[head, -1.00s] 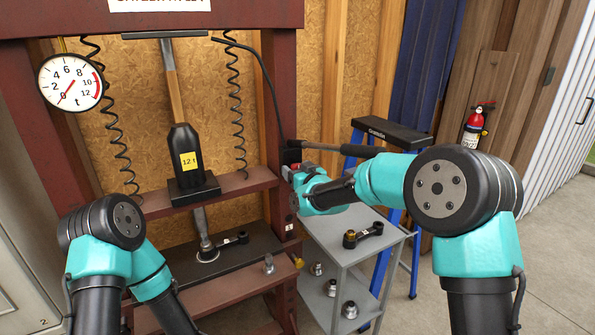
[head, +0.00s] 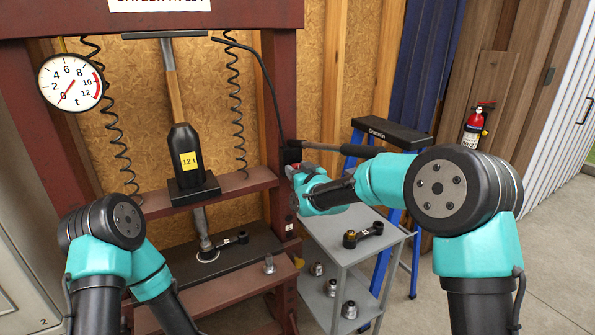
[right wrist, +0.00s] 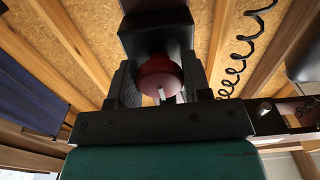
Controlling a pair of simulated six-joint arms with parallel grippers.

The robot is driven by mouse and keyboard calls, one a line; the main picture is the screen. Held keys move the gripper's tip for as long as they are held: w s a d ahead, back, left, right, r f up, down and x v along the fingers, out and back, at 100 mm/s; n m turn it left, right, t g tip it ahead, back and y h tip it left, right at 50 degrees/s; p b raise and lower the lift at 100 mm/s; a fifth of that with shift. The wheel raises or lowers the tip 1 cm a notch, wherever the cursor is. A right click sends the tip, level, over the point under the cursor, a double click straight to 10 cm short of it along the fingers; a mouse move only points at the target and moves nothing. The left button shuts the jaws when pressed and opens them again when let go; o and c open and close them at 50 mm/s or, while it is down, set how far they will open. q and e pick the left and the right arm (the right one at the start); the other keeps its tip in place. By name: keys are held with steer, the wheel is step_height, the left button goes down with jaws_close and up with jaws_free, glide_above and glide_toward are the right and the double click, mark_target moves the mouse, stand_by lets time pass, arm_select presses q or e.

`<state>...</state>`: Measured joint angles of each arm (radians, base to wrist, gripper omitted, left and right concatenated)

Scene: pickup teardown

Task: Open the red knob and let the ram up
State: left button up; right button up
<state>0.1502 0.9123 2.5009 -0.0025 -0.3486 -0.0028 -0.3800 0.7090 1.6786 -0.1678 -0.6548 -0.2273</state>
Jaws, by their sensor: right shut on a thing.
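The red knob (right wrist: 158,76) sits between the two dark fingers of my right gripper (right wrist: 160,88) in the right wrist view, below a black block. The gripper is shut on it. In the head view my right gripper (head: 291,172) is at the press's right post, and only a little red shows there. The black jack body (head: 184,158) with a yellow 12 t label stands upright on the press crossbeam. A grey ram rod (head: 203,230) reaches down beneath it to the dark bed plate. The gauge (head: 70,82) needle points near 0.
A grey cart (head: 345,248) with several metal parts stands right of the press, below my right forearm. A blue stepladder (head: 388,133) is behind it. A black lever-like part (head: 230,241) lies on the bed plate. A coiled black hose (head: 234,100) hangs near the right post.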

steer(key=n, duration=0.3)
steer(key=shift+n, duration=0.4)
steer(key=n, duration=0.8)
steer(key=shift+n, duration=1.8)
steer(key=o, duration=0.9)
